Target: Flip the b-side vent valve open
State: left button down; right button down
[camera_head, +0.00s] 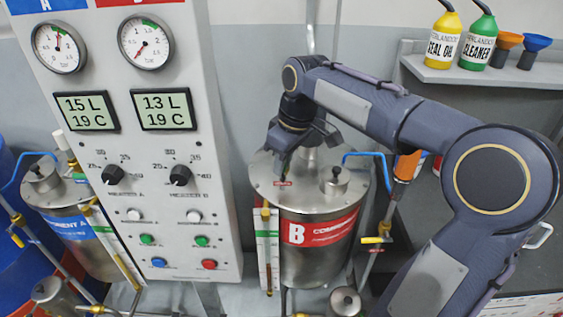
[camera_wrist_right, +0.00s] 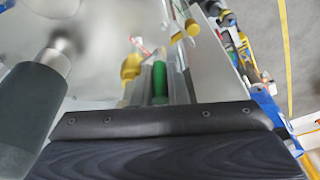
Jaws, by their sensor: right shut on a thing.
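The B tank (camera_head: 318,250) is a steel drum with a red "B" label and a flat round lid. My right gripper (camera_head: 283,169) points down over the left part of this lid. It is shut on what appears to be the b-side vent valve, which the fingers largely hide, so I cannot tell its handle's angle. A small red piece (camera_head: 283,184) shows on the lid just below the fingertips. In the right wrist view the dark gripper body fills the bottom, and the held part cannot be made out clearly. My left gripper is not in view.
A control panel (camera_head: 220,120) with gauges, displays, knobs and buttons stands left of the B tank. A capped fitting (camera_head: 336,181) rises on the lid's right side, near a blue-handled pipe (camera_head: 376,156). The A tank (camera_head: 85,235) is far left. A shelf (camera_head: 480,73) holds bottles and funnels.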

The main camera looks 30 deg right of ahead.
jog(key=c, duration=1.7)
grip_release()
jog(key=shift+r, duration=0.1)
jog(key=v, duration=0.7)
jog(key=shift+r, duration=0.35)
jog(key=shift+s, duration=0.15)
jog(key=s+a+f+m+t+y, duration=0.1)
jog(key=s+a+f+m, duration=0.2)
jog(key=s+f, duration=0.5)
jog(key=s+a+f+m+t+y, duration=0.1)
jog(key=s+a+f+m+t, duration=0.1)
jog(key=s+a+f, duration=0.4)
jog(key=s+f+m, duration=0.1)
jog(key=s+f, duration=0.1)
jog(key=s, duration=0.3)
jog(key=shift+s+a+f+m+y, duration=0.2)
jog(key=shift+f+m+y, duration=0.1)
jog(key=shift+f+m, duration=0.1)
